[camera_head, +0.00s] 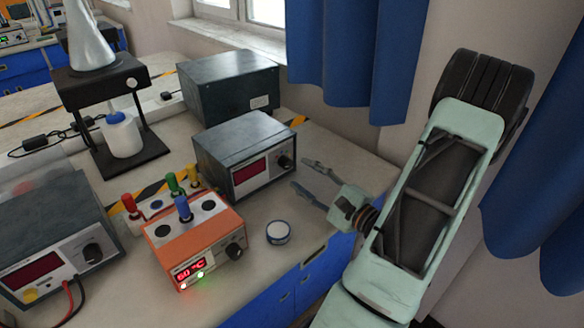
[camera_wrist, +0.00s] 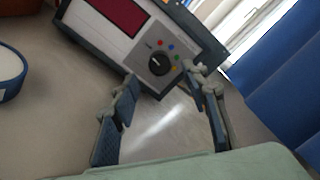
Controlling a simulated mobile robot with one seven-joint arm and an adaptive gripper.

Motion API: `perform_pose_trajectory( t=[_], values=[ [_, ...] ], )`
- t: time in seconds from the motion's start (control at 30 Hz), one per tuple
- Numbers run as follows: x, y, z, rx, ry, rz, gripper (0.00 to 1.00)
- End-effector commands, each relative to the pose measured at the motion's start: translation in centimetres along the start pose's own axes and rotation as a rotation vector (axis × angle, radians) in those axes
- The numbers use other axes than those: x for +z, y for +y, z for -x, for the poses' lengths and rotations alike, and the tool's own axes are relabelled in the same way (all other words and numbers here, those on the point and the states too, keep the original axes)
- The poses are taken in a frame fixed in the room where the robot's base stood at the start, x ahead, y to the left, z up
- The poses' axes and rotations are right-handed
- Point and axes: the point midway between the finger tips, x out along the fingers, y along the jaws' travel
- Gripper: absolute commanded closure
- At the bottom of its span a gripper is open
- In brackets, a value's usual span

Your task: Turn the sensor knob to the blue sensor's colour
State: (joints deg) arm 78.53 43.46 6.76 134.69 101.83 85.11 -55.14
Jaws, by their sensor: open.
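The grey meter box (camera_head: 243,155) stands on the bench with a dark red display and a black knob (camera_head: 285,162) on its front. In the wrist view the same knob (camera_wrist: 159,63) has small coloured dots, including red, blue and green, around its upper and right side. A pale mark shows on the knob, but which dot it points at is unclear. The blue sensor (camera_head: 183,208) stands upright in the orange box (camera_head: 200,244). My gripper (camera_head: 298,172) is open and empty, its fingers either side of the knob in the wrist view, apparently short of it.
Red (camera_head: 130,204), green (camera_head: 172,182) and yellow (camera_head: 193,176) handled sensors stand behind the orange box. A small round white-topped tin (camera_head: 278,232) lies on the bench near my gripper. Another meter (camera_head: 50,245) is at left. Blue curtains hang behind.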

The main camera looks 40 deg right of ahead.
Motion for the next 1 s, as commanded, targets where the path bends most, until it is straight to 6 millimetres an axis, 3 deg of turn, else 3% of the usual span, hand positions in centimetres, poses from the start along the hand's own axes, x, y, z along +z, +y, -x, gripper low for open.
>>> perform_pose_trajectory(
  t=[0.1,0.3,0.67,1.0],
  values=[
    [0.1,0.0,-2.3,0.002,-0.004,0.001,0.58],
    [0.0,0.1,-4.6,0.002,-0.002,0.000,0.58],
    [0.0,0.0,-5.2,0.001,0.000,0.000,0.58],
    [0.0,0.0,-5.2,0.001,0.000,0.000,0.94]
  ],
)
